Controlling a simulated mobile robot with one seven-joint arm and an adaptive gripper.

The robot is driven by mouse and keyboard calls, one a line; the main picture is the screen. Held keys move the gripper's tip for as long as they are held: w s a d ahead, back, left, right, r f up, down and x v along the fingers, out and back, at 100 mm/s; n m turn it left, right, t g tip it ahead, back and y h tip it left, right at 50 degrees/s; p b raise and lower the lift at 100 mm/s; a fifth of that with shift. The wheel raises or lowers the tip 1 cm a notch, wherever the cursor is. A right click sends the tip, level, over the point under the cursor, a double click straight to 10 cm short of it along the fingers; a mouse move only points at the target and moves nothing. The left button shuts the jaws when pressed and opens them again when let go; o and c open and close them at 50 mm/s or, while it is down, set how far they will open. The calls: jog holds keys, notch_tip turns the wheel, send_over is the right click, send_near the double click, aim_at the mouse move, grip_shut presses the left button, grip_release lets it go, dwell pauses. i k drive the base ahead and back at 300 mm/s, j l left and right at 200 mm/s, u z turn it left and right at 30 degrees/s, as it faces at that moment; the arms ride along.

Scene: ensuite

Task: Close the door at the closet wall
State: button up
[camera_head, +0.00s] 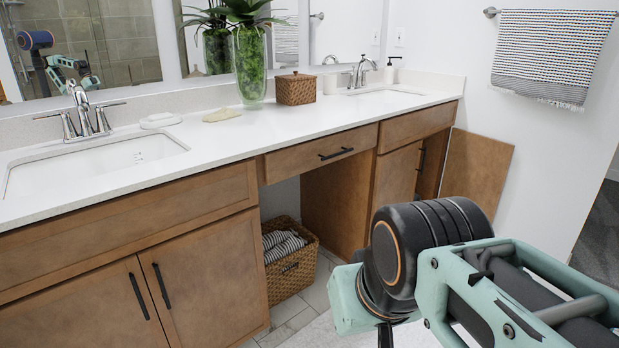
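A brown wooden cabinet door (477,168) stands swung wide open at the right end of the vanity, close to the white wall. The cabinet opening (433,163) beside it is dark, and the inside is mostly hidden. The neighbouring door (396,178), with a black handle, looks shut. My arm reaches in from the lower right and covers the area below the open door. My gripper (385,336) shows only as a dark part at the bottom edge, in front of the vanity and apart from the door. Its fingertips are cut off.
The vanity's white counter (230,150) holds sinks, taps, a plant vase (251,66) and a woven box (295,89). A wicker basket (290,275) stands under the drawer. A towel (553,55) hangs on the right wall. Tiled floor (300,318) shows in front.

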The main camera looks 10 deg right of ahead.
aim_at(477, 168)
jog(key=i+l+z, duration=0.1)
jog(key=z, duration=0.45)
jog(key=i+l+z, duration=0.55)
jog(key=i, duration=0.3)
jog(key=i+l+z, duration=0.15)
jog(key=i, duration=0.4)
jog(key=i+l+z, duration=0.1)
jog(key=i, duration=0.4)
